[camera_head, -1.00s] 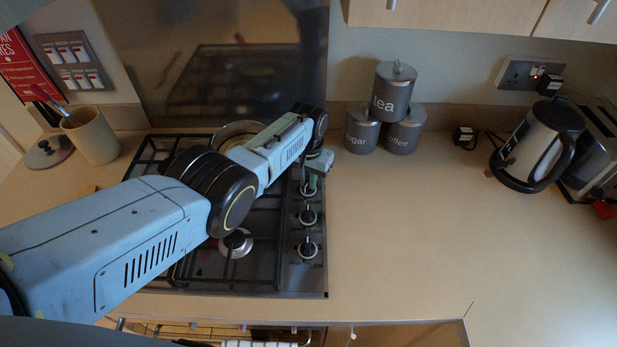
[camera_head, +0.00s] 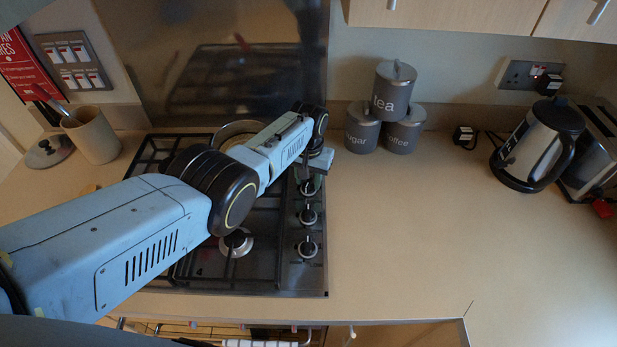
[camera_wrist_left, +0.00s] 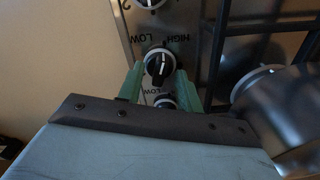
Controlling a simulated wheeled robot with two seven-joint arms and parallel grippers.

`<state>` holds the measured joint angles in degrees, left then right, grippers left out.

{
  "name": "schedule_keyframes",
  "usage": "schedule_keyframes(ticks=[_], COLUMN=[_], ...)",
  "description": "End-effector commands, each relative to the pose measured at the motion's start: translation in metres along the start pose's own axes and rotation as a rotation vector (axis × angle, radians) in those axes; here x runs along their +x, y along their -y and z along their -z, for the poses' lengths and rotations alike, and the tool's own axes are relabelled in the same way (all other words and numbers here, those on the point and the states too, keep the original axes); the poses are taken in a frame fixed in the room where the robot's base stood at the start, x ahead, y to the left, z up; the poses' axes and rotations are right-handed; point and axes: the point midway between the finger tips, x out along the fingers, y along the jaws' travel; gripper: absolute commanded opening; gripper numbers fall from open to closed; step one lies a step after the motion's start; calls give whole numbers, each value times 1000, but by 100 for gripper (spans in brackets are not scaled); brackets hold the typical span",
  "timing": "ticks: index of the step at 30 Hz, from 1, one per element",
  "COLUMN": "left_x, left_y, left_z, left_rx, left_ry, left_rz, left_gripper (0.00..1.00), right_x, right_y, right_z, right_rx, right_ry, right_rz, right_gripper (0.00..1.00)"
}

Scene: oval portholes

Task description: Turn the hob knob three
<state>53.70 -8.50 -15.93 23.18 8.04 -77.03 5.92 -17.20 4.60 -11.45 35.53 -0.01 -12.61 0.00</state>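The hob (camera_head: 275,270) has a column of black knobs along its right side; I cannot tell which is number three. Knobs show in the head view (camera_head: 307,187), in the middle (camera_head: 307,217) and nearest me (camera_head: 307,249). My left gripper (camera_head: 316,172) is over the far end of this column, its fingers mostly hidden. In the left wrist view, its green fingers (camera_wrist_left: 160,72) are apart. A knob with a white mark (camera_wrist_left: 160,63) appears between their tips, beside LOW and HIGH lettering; contact is unclear. Another knob (camera_wrist_left: 165,101) shows nearer the palm. My right gripper is out of view.
Black pan supports (camera_head: 160,155) and burners lie left of the knobs. Tea (camera_head: 392,92), sugar (camera_head: 361,130) and coffee (camera_head: 404,132) canisters stand behind right. A kettle (camera_head: 540,145) is farther right. The worktop (camera_head: 420,230) between is clear.

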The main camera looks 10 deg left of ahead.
Motion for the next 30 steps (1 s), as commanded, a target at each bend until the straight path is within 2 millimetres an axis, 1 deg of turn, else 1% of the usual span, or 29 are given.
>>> schedule_keyframes(ticks=[7, 11, 14, 20, 24, 30], left_x=[0, -6, -20, -60, -86, -118], left_y=[0, 0, 0, 0, 0, 0], left_z=[0, 0, 0, 0, 0, 0], left_rx=[0, 0, 0, 1, 0, 0], left_ry=[1, 1, -1, -4, -4, -3], left_rz=[0, -1, -1, 0, 0, -1], left_gripper=[35, 35, 35, 35, 35, 35], right_x=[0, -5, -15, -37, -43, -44], right_y=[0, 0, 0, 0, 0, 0], right_z=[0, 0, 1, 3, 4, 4], right_rx=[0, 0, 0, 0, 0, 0], right_ry=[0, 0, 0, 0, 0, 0], right_rz=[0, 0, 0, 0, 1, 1], right_gripper=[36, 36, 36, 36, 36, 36])
